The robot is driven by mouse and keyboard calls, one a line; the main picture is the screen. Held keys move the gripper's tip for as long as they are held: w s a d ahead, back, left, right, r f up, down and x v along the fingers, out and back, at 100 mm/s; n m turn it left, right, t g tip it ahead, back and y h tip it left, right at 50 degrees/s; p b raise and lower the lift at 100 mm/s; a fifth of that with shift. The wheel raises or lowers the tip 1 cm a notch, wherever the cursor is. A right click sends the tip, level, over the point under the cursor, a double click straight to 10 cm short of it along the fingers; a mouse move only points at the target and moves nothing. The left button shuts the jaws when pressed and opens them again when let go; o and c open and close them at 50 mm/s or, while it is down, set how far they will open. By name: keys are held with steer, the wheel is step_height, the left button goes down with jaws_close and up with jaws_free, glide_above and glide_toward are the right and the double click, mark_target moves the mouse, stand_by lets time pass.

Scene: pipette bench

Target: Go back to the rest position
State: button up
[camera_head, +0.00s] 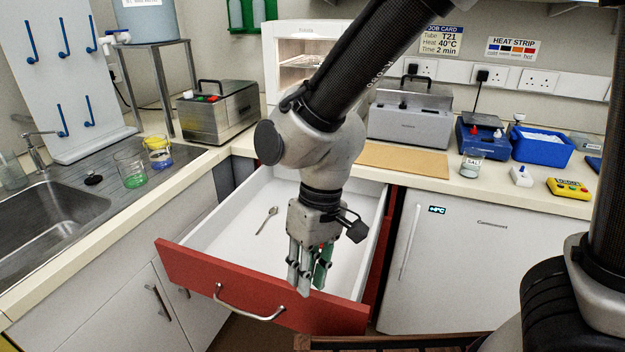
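My gripper (308,281) hangs fingers down in front of the open drawer, at the middle of the view. Its fingers point at the drawer's red front and overlap it in the picture. Something green shows at the right-hand finger; I cannot tell whether it is part of the finger or a separate thing. The gap between the fingertips is not clear, so I cannot tell if it is open or shut. My arm reaches down from the top right. The drawer (214,276) is pulled out, with a white inside and a metal handle. A spoon (267,220) lies in it.
A white fridge (457,262) stands right of the drawer. The counter behind holds metal baths (412,110), a cork-coloured board (402,160), a blue tray (541,150) and a yellow device (568,188). Beakers (131,170) stand by the sink (38,222) at left. A wooden edge (390,341) shows below.

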steer(key=d+r+m+t, duration=0.2)
steer(key=d+r, duration=0.3)
steer(key=d, duration=0.7)
steer(key=w+d+r+m+t+h, duration=0.1)
steer(key=d+r, duration=0.5)
steer(key=d, duration=0.7)
steer(key=w+d+r+m+t, duration=0.1)
steer(key=d+r+m+t, duration=0.2)
steer(key=d, duration=0.9)
step_height(320, 180, up, 4)
steer(key=shift+d+f+m+h, duration=0.25)
steer(key=shift+d+m+h, duration=0.1)
steer(key=shift+m, duration=0.65)
